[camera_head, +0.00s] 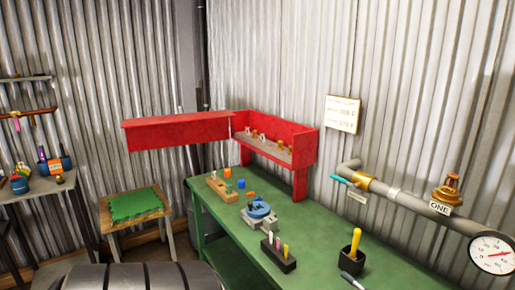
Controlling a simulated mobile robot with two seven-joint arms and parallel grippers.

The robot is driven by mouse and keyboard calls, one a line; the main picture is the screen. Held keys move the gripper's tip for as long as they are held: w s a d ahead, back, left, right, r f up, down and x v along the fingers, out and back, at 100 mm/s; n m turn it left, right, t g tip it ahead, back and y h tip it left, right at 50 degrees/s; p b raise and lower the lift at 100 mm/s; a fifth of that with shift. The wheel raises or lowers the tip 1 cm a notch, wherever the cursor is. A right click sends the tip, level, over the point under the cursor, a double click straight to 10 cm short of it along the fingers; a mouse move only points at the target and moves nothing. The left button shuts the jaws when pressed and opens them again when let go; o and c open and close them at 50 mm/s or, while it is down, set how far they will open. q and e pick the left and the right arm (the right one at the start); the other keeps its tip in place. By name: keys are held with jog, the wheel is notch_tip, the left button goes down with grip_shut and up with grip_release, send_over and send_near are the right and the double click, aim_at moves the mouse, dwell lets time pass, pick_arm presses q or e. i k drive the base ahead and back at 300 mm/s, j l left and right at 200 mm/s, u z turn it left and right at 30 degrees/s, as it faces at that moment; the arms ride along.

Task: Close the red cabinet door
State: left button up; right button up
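The red cabinet (309,146) stands on red legs at the back of the green table, by the corrugated wall. Its open compartment shows several small items on a shelf. The red door (175,134) is a long panel that stands open, reaching out to the left from the cabinet's left end, past the table's edge. The compartment is uncovered. Neither of my grippers is in view, so I cannot see whether they are open or shut.
The green table (310,222) carries a wooden block (222,187), a blue-topped device (259,210), a black marker stand (278,256) and a black cup (350,262). A pipe with a gauge (492,254) runs along the right wall. A stool (118,226) stands below the door.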

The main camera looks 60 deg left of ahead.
aim_at(166, 131)
jog(key=u, duration=2)
jog(key=i+j+u, duration=0.15)
jog(key=i+j, duration=0.45)
jog(key=i+j+u, duration=0.15)
jog(key=i+j, duration=0.45)
jog(key=i+j+u, duration=0.2)
jog(key=i+j, duration=0.25)
jog(key=i, duration=0.3)
